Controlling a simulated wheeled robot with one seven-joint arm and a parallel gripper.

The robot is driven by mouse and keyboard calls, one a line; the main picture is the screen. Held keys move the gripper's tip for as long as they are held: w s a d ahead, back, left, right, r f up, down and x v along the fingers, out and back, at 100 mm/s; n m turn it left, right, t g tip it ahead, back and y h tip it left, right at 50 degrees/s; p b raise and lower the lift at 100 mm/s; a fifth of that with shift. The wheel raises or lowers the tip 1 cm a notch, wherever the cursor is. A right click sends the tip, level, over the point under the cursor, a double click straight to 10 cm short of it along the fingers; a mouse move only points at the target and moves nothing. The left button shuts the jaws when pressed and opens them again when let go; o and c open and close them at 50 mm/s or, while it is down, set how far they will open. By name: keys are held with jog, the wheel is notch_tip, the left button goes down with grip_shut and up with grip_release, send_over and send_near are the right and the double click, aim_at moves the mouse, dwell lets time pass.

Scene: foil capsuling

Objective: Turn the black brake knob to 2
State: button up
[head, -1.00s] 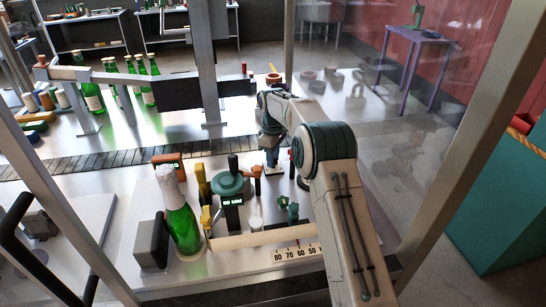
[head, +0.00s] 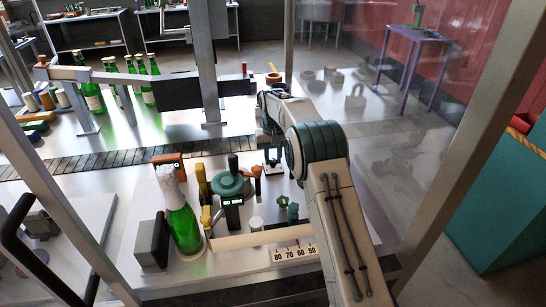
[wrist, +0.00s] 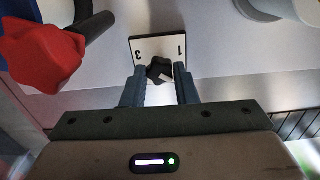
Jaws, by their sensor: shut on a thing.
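The black brake knob (wrist: 158,69) is in the upper middle of the wrist view, in front of a white plate (wrist: 150,44) marked 3 on the left and 1 on the right. A 2 cannot be made out. A pale mark shows on the knob's lower right side. My gripper (wrist: 160,82) has one finger on each side of the knob and is shut on it. In the head view my gripper (head: 272,164) is low over the machine deck, and my arm hides the knob.
A red star-shaped knob (wrist: 42,52) stands close left in the wrist view. In the head view, a green foil-topped bottle (head: 180,220), a teal handwheel (head: 229,184) and a numbered scale (head: 295,252) are left of my arm. Metal frame posts enclose the deck.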

aim_at(273, 160)
jog(key=shift+r+m, duration=0.1)
jog(key=shift+m, duration=1)
jog(key=shift+w, duration=0.1)
jog(key=o, duration=1)
notch_tip(273, 160, up, 14)
